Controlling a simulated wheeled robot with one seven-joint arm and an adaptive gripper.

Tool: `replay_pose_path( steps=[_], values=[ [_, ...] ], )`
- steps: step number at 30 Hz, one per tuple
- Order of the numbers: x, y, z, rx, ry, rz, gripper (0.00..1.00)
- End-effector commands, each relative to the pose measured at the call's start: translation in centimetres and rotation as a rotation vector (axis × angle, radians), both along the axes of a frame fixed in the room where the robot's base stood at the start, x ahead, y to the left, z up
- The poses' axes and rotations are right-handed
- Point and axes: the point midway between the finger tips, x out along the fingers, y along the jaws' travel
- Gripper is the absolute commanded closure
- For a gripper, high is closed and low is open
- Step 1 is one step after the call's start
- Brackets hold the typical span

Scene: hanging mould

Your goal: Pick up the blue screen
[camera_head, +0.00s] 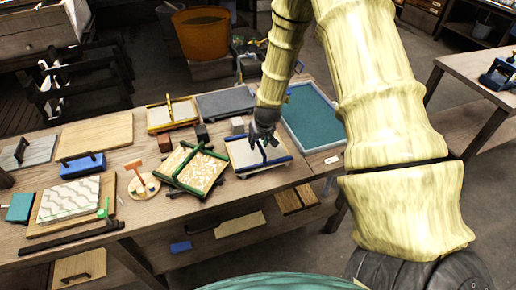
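The blue screen (243,159), a pale panel with dark blue edge bars, lies flat on the workbench right of the middle. My gripper (263,145) reaches down over it from above, close to the upright blue piece at its middle. The fingers look spread apart. Whether they touch the screen is too small to tell. My gripper hides part of the screen's far side.
A green-framed screen (200,171) lies close on the left, a yellow-framed one (157,117) behind it. A teal panel in a pale frame (312,118) lies on the right. A grey slab (222,102) lies behind. Small blocks and tools crowd the workbench (137,215).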

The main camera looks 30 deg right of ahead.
Motion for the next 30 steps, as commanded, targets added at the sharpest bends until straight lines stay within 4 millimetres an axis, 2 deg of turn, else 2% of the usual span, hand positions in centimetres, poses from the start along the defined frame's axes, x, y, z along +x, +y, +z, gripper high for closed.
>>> replay_pose_path(
  steps=[2,8,22,30],
  values=[
    [0.0,0.0,0.0,0.0,0.0,0.0,0.64],
    [0.0,0.0,0.0,0.0,0.0,0.0,0.99],
    [0.0,0.0,0.3,-0.001,-0.001,0.001,1.0],
    [0.1,0.0,2.2,-0.001,-0.002,0.002,1.0]
  ],
)
